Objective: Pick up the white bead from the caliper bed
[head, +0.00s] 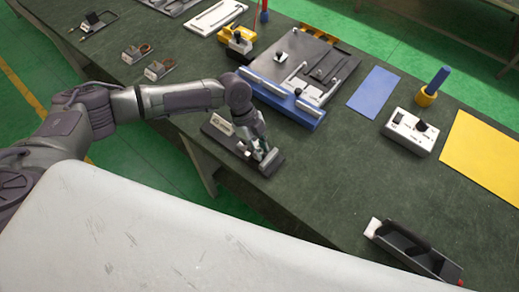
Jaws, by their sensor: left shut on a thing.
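A dark, narrow bed (217,136), which looks like the caliper bed, lies near the table's front edge with a pale upright plate (222,125) at its left end. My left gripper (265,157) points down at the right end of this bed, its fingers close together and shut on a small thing. The white bead cannot be made out clearly; the fingers cover the spot where it appears to be held. I cannot tell whether it is clear of the bed. My right gripper is not in view.
Behind the gripper stands a blue-edged fixture (283,98). To the right are a blue mat (374,92), a white switch box (409,132) and a yellow mat (485,155). A dark tray (412,250) lies at the front right. The table between is clear.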

